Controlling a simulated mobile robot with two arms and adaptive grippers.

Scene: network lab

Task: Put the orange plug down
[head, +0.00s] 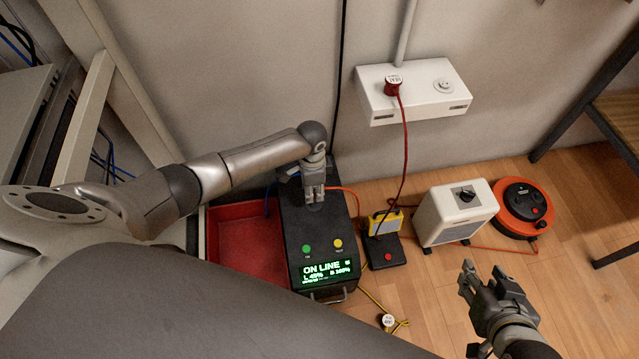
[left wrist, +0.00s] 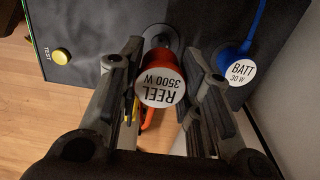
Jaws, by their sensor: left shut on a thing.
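The orange plug (left wrist: 159,80), its round white face marked "REEL 3500 W", is between the fingers of my left gripper (left wrist: 167,65), which is shut on it. In the head view my left gripper (head: 313,193) is over the back part of the black power unit's top (head: 318,225) and largely hides the plug. In the wrist view a round dark socket (left wrist: 155,36) shows just beyond the plug; I cannot tell whether they touch. The orange cable (head: 345,190) runs off to the right. My right gripper (head: 482,270) is open and empty above the floor at right.
A blue plug marked "BATT 30 W" (left wrist: 241,71) sits close beside my left gripper. A red tray (head: 213,245) lies left of the unit. Right are a yellow device (head: 386,222), a white heater (head: 455,213) and an orange reel (head: 523,207). A red plug (head: 393,84) is in the wall box.

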